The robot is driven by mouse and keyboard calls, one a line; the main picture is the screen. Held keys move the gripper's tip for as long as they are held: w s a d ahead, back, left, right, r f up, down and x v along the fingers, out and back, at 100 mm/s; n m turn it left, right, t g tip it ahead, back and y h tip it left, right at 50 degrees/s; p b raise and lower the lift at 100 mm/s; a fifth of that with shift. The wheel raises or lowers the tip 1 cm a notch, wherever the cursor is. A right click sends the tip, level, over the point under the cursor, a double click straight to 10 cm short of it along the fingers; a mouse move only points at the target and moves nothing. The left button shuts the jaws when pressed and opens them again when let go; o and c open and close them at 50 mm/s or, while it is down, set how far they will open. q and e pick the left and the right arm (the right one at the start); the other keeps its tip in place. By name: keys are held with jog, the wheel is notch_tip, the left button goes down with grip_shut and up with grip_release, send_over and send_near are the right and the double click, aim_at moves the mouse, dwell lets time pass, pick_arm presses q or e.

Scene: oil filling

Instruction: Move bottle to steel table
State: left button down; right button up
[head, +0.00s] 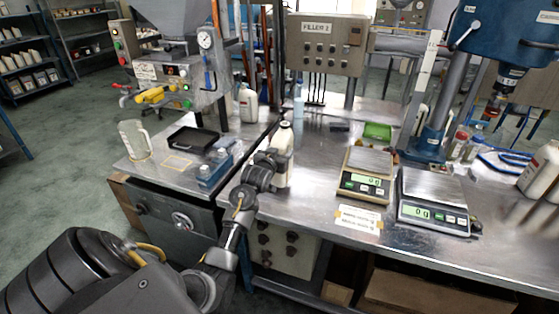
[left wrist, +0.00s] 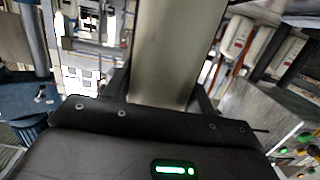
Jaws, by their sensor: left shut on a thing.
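A cream-coloured bottle (head: 284,143) is upright in my left gripper (head: 274,162), whose fingers are shut around it. The arm's end hides part of its lower left side. In the left wrist view the bottle (left wrist: 172,50) fills the space between the fingers (left wrist: 168,95). In the head view the bottle appears over the left end of the steel table (head: 310,195), left of the scales. I cannot tell whether its base touches the surface. My right gripper is not in view.
Two scales (head: 365,175) (head: 432,200) stand on the steel table, with a green tray (head: 378,131) behind. A drill press (head: 433,130) and white bottles (head: 540,170) are at right. The left bench holds a jug (head: 135,140), black tray (head: 193,139) and blue box (head: 215,168). Table space between bottle and scales is clear.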

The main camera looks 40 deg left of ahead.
pick_arm(q)
jog(key=shift+w+a+f+p, duration=0.1)
jog(key=shift+f+p, duration=0.2)
jog(key=shift+f, duration=0.55)
jog(key=shift+w+a+f+p, duration=0.1)
jog(key=shift+f+p, duration=0.15)
jog(key=shift+f, duration=0.55)
jog(key=shift+f, duration=0.15)
jog(key=shift+c, duration=2.4)
grip_release()
jog(key=shift+s+d+f, duration=0.1)
jog(key=b+v, duration=0.1)
jog(key=v, duration=1.1)
jog(key=shift+d, duration=0.1)
